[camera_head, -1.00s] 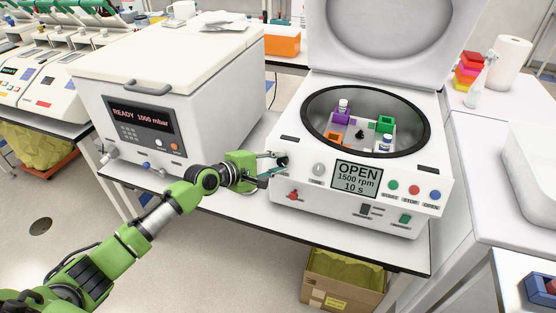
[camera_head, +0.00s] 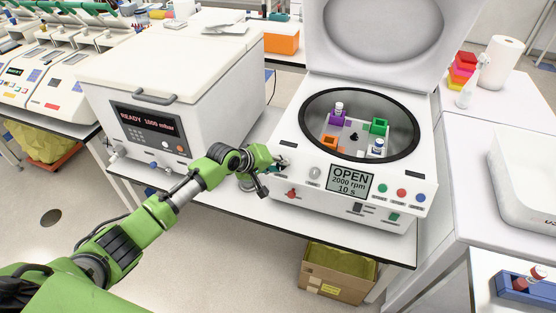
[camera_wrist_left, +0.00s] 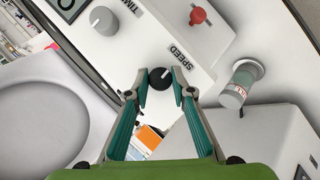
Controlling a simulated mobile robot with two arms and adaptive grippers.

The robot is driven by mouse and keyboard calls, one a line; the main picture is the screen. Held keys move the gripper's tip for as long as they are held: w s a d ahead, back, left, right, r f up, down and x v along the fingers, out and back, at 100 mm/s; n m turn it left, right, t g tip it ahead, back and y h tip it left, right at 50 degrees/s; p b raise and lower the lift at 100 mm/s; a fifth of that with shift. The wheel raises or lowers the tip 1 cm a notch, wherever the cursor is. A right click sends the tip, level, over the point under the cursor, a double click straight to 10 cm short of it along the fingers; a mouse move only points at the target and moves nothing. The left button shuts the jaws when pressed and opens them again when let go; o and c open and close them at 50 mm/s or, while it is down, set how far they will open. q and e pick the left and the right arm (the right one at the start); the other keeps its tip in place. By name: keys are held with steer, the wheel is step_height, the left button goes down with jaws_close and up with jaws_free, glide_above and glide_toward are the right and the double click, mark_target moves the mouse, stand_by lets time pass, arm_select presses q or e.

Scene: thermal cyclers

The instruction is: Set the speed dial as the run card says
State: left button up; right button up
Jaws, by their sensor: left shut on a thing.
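The centrifuge (camera_head: 270,190) stands on the bench with its lid up. Its display (camera_head: 349,181) reads OPEN, 2000 rpm, 10 s. The black speed dial (camera_wrist_left: 159,79), with a white pointer line and a SPEED label (camera_wrist_left: 182,53) beside it, is between the fingers of my left gripper (camera_wrist_left: 160,86), shut on it. In the head view my left gripper (camera_head: 280,164) is at the left of the front panel and mostly hides the dial. A grey time dial (camera_wrist_left: 104,20) sits apart from the fingers. I see no readable run card. My right gripper is not in view.
A red knob (camera_head: 292,193) is just below the gripper. Red, green and blue buttons (camera_head: 401,193) are right of the display. The open bowl (camera_head: 404,137) holds coloured tube holders. A white vacuum machine (camera_head: 100,75) stands to the left.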

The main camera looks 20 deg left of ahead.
arm_select(q)
steer(key=shift+m+p, duration=0.3)
steer(key=shift+p, duration=0.05)
steer(key=shift+y, duration=0.3)
steer(key=shift+s+f, duration=0.1)
steer(key=o, duration=1.1)
steer(key=v, duration=1.2)
steer(key=shift+a, duration=0.1)
